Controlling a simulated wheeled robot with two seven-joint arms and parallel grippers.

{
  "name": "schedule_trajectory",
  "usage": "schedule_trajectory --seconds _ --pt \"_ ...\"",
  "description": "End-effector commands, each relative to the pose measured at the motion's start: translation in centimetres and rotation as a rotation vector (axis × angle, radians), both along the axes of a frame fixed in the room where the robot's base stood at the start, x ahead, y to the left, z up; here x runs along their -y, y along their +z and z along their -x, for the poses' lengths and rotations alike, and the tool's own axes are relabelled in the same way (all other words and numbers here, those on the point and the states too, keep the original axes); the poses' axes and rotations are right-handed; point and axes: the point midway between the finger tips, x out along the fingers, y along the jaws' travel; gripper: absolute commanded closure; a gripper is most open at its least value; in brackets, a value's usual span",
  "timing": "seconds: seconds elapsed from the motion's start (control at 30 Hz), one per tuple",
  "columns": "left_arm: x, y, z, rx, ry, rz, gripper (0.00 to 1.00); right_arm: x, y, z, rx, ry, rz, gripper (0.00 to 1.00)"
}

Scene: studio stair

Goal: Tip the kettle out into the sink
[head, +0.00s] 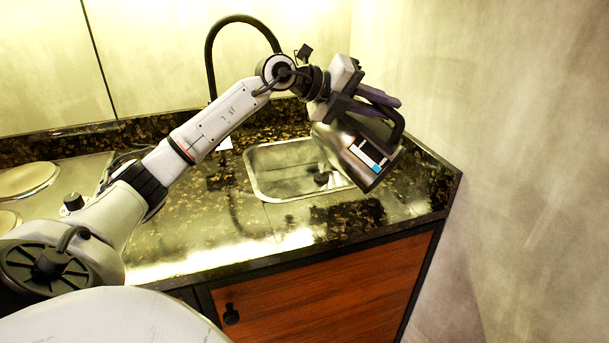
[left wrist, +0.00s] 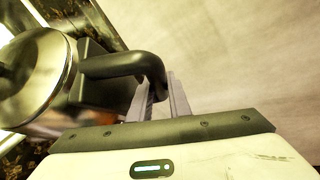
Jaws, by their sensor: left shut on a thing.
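The steel kettle (head: 352,150) hangs tilted above the right part of the sink in the head view. Its black handle (head: 397,128) is at the upper right. My left gripper (head: 378,102) is shut on the handle. In the left wrist view the kettle (left wrist: 36,75) is at the left, and its handle (left wrist: 125,65) runs to the fingers of my left gripper (left wrist: 160,95). The steel sink (head: 254,181) is set in the dark speckled counter, its right part hidden behind the kettle. No water shows leaving the kettle. My right gripper is not in view.
A black tap (head: 208,60) arches behind the sink. A hob (head: 28,180) with a black knob (head: 73,202) is at the left. A bare wall (head: 500,150) stands close on the right. A wooden cupboard door (head: 320,285) is below the counter (head: 200,250).

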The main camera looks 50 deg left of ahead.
Motion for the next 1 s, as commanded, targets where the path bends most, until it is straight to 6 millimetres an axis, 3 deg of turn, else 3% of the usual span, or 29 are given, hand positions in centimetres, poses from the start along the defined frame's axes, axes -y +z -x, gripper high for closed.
schedule_trajectory --seconds 1.0 --pt "-0.32 0.69 -0.21 0.031 -0.006 0.064 1.0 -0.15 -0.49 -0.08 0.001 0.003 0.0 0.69"
